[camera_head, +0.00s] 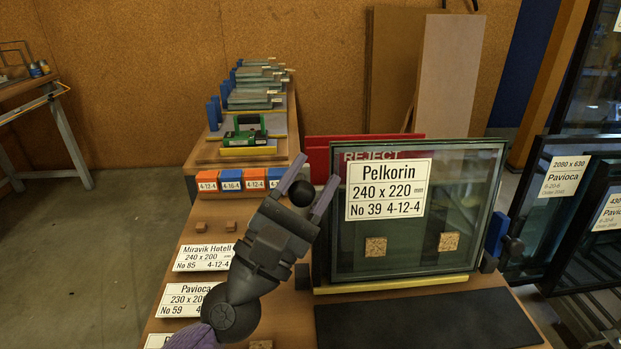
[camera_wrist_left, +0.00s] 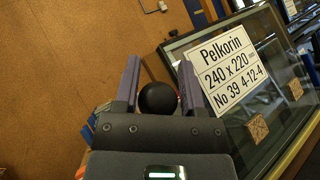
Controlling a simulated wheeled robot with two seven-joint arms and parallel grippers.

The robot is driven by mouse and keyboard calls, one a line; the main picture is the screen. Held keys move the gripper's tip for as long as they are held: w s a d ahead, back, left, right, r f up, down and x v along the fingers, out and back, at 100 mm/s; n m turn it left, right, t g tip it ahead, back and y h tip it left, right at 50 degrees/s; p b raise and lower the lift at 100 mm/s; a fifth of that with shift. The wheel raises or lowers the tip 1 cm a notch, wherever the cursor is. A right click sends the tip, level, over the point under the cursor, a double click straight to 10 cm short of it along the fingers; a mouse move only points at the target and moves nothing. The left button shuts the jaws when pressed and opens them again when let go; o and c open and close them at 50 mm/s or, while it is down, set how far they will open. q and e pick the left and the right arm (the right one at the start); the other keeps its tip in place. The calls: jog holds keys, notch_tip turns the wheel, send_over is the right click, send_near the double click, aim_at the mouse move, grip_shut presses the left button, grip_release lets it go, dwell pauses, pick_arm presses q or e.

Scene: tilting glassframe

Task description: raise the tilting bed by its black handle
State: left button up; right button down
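The tilting bed shows as a steep, near-upright frame behind a glass unit (camera_head: 455,205) labelled Pelkorin; the unit also shows in the wrist view (camera_wrist_left: 262,88). Its lower edge rests on a yellow strip (camera_head: 400,283). A round black handle knob (camera_head: 301,193) is at the bed's left side; its stem is hidden. My left gripper (camera_head: 308,184) is open, one finger on each side of the knob. In the left wrist view the knob (camera_wrist_left: 158,99) sits between the fingers, with narrow gaps and no clear contact. My right gripper is out of view.
A second black knob (camera_head: 514,246) and a blue clamp (camera_head: 497,233) are at the bed's right. A red reject board (camera_head: 330,147) stands behind. Labels and small cork pads (camera_head: 231,226) lie on the bench at left. Framed panes (camera_head: 575,230) stand at right.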

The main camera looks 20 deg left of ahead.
pick_arm(q)
jog(key=o, duration=0.4)
jog(key=shift+s+d, duration=0.15)
jog(key=shift+s, duration=0.15)
jog(key=shift+w, duration=0.1)
jog(key=b+v, duration=0.5)
jog(key=v, duration=0.3)
jog(key=shift+f, duration=0.3)
jog(key=shift+s+a+f+p, duration=0.15)
jog(key=shift+s, duration=0.25)
jog(key=shift+s+a+f+p, duration=0.1)
jog(key=shift+s+a+p, duration=0.05)
jog(key=shift+s, duration=0.25)
